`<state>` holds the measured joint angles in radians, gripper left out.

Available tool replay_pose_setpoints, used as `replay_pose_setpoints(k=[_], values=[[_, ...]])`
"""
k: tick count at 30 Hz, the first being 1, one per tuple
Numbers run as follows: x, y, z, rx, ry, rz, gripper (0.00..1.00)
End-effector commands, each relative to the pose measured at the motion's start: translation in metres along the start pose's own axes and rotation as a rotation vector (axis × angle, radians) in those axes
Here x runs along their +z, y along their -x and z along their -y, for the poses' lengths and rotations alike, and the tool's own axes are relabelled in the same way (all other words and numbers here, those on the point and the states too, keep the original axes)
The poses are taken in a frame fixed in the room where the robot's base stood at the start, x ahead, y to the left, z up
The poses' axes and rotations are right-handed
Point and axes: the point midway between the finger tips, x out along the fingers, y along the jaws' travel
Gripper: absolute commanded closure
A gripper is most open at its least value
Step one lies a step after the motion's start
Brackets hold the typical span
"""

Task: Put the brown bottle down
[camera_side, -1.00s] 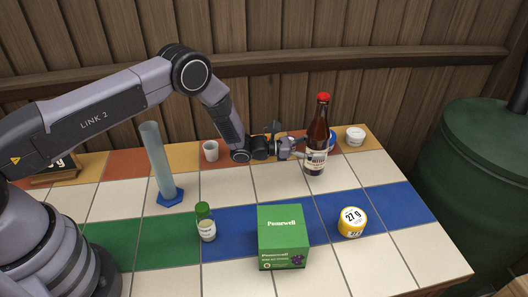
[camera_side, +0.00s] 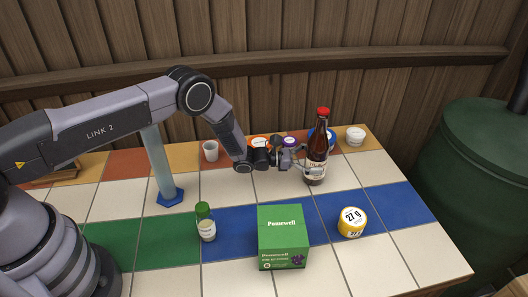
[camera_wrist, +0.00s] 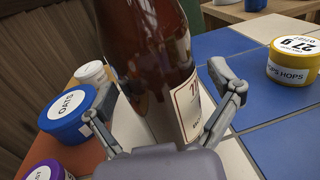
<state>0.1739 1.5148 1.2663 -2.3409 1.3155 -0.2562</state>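The brown bottle (camera_side: 317,150) has a red cap and a pale label. It stands upright at the back right of the tiled table; its base appears at or very near the tiles. My gripper (camera_side: 313,168) reaches it from the left, low on its body. In the wrist view the bottle (camera_wrist: 150,60) fills the middle, between the two fingers of my gripper (camera_wrist: 168,85). The fingers are closed around its sides. The bottle's cap and base are outside the wrist view.
Behind the bottle are a blue oats tub (camera_wrist: 68,128), a white tub (camera_side: 355,136) and a purple-lidded tub (camera_wrist: 48,172). A yellow hops tub (camera_side: 352,222), a green box (camera_side: 283,238), a green-capped jar (camera_side: 206,224) and a tall cylinder (camera_side: 160,165) stand nearer. White tiles right of the bottle are clear.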

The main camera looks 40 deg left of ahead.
Motion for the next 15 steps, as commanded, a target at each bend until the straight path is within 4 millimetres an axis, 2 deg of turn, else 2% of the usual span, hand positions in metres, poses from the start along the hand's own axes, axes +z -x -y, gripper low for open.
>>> replay_pose_setpoints(k=[9, 11, 15], values=[[0.004, 0.001, 0.000, 0.000, 0.000, 0.000, 0.09], [0.003, 0.008, -0.001, 0.001, 0.001, -0.001, 0.09], [0.003, 0.035, -0.001, 0.003, 0.003, -0.003, 0.09]])
